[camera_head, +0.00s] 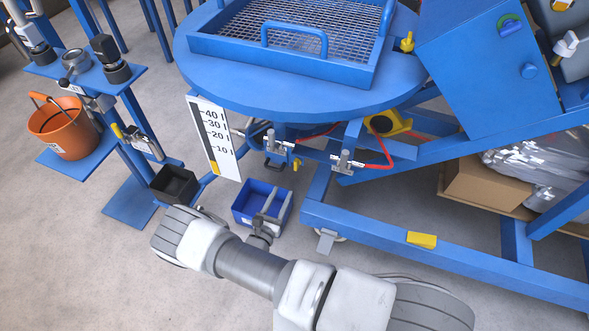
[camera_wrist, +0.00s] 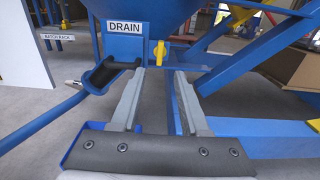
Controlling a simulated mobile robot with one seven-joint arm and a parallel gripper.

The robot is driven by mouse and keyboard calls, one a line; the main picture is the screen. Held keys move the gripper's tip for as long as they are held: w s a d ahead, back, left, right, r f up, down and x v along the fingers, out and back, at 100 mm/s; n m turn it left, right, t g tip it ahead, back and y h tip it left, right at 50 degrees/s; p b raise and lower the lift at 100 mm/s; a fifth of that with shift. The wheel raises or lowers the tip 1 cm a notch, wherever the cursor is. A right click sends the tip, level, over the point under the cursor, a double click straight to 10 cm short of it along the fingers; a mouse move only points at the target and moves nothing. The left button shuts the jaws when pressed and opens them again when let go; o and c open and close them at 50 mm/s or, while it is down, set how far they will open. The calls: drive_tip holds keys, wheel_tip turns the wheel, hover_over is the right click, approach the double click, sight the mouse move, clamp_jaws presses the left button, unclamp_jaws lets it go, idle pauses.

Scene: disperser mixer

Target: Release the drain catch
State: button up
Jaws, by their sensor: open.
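The drain catch looks like a small yellow upright tab (camera_wrist: 160,52) just right of the blue plate labelled DRAIN (camera_wrist: 124,27), under the blue vessel. A small yellow piece also shows in the head view (camera_head: 297,164). My gripper (camera_wrist: 160,72) is open and empty, and it shows in the head view (camera_head: 281,194) too. In the wrist view the yellow tab stands beyond the gap between my fingertips, apart from both fingers. A dark drain chute (camera_wrist: 106,75) is left of my left finger.
A blue bin (camera_head: 240,212) lies on the floor behind my fingers in the head view, with a black bin (camera_head: 174,185) to its left. Blue frame beams (camera_head: 440,262) run to the right. A white level scale (camera_head: 213,140) hangs at the left of the round blue platform (camera_head: 235,80).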

sight(295, 166)
drive_tip(key=b+x, duration=0.3)
drive_tip(key=x, duration=0.9)
drive_tip(key=shift+c, duration=0.2)
clamp_jaws()
